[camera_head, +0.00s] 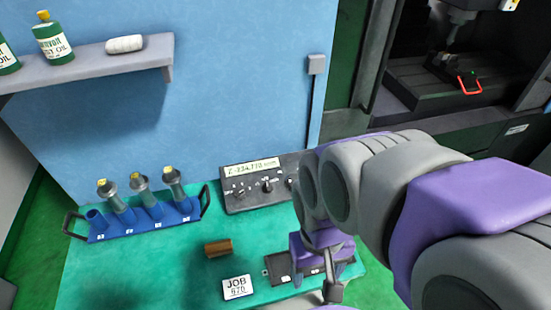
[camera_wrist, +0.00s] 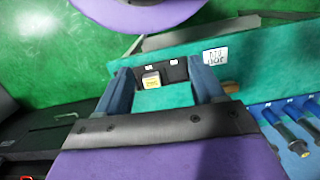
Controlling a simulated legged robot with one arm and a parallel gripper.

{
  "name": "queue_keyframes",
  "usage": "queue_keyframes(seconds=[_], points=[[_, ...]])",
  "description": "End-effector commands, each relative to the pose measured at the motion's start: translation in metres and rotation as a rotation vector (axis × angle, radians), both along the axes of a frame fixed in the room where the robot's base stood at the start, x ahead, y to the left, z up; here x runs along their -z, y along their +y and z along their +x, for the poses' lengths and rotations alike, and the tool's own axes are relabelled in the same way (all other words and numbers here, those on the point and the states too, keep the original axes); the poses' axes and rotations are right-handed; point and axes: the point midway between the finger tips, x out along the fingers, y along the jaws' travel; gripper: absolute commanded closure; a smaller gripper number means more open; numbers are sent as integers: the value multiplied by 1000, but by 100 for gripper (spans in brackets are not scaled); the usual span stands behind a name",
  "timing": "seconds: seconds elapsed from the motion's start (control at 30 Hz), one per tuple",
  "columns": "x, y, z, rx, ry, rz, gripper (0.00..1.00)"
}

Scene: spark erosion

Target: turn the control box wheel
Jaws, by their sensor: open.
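The control box (camera_head: 262,196) is a dark box at the back of the teal bench, against the blue wall. It has a pale display strip and several small dark knobs on its face. A dark round knob (camera_head: 267,186) sits near the middle of the face. My arm covers the box's right end, and I cannot tell which control is the wheel. My gripper (camera_wrist: 160,68) is open, with its two blue-grey fingers apart and nothing held between them. In the head view it is low over the bench's right end, in front of the box and apart from it.
A black tray (camera_head: 277,269), a white JOB card (camera_head: 237,287) and a brown block (camera_head: 218,247) lie on the bench. A blue rack (camera_head: 150,222) with tool holders stands left. A shelf (camera_head: 90,68) with bottles hangs above. The machine's open bay (camera_head: 415,85) is at right.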

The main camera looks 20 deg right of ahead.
Motion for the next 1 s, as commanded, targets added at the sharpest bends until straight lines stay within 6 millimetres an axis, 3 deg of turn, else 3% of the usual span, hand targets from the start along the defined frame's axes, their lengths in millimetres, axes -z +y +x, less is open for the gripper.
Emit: queue_keyframes(seconds=[0.17,0.57,1.0], points=[[0,0,52,115,-46,11,16],[8,-17,173,442,-150,61,16],[40,-72,297,874,-239,128,16]])
